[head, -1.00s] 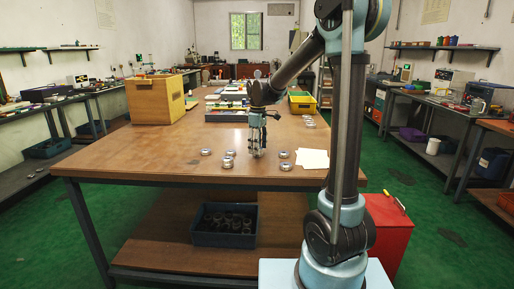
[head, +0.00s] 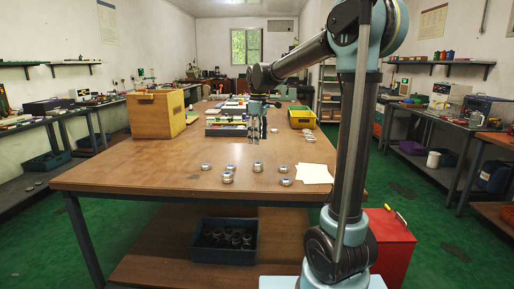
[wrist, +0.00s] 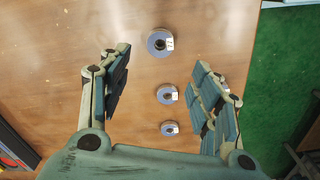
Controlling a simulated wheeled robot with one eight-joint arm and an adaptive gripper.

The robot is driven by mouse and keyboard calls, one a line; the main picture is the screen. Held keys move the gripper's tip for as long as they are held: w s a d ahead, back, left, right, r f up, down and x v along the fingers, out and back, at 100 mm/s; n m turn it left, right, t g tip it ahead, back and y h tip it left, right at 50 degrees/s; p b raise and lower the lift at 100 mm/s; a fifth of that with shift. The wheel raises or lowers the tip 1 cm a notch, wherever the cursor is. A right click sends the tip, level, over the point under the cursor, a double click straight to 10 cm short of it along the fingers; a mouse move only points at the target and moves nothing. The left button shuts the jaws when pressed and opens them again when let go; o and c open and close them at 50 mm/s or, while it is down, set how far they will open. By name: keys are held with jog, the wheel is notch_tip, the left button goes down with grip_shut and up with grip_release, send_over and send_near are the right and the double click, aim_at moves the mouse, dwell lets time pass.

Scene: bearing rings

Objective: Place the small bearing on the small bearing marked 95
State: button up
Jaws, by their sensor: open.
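My gripper (head: 256,138) is above the wooden table (head: 130,172), with its fingers spread. That view shows a row of small silver rings with white labels: an upper one (wrist: 159,43), a middle one (wrist: 167,93) and a lower one (wrist: 169,128). The upper label seems to start with a 7; the others are too small to read. In the head view, several rings stand nearer the front: left (head: 206,166), centre (head: 228,177), right (head: 286,181). I cannot tell which is marked 95.
White paper (head: 314,173) lies right of the near rings. A wooden box (head: 156,115) stands at the left, a yellow bin (head: 302,118) at the right. More rings lie farther back at right. A blue crate (head: 223,254) sits on the lower shelf. The table's front left is clear.

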jog(key=s+d+f+m+t, duration=0.1)
jog(key=s+d+f+m, duration=0.2)
jog(key=s+d, duration=0.45)
jog(key=s+d+f+m, duration=0.2)
jog(key=s+d+m, duration=0.2)
jog(key=s+d, duration=0.4)
jog(key=s+d+f+m, duration=0.2)
jog(key=s+f+m, duration=0.1)
jog(key=s+f, duration=0.4)
jog(key=s+d+f+m+t, duration=0.1)
jog(key=s+d+f+m, duration=0.2)
jog(key=s+f, duration=0.4)
jog(key=shift+s+d+f, duration=0.3)
jog(key=shift+s, duration=0.85)
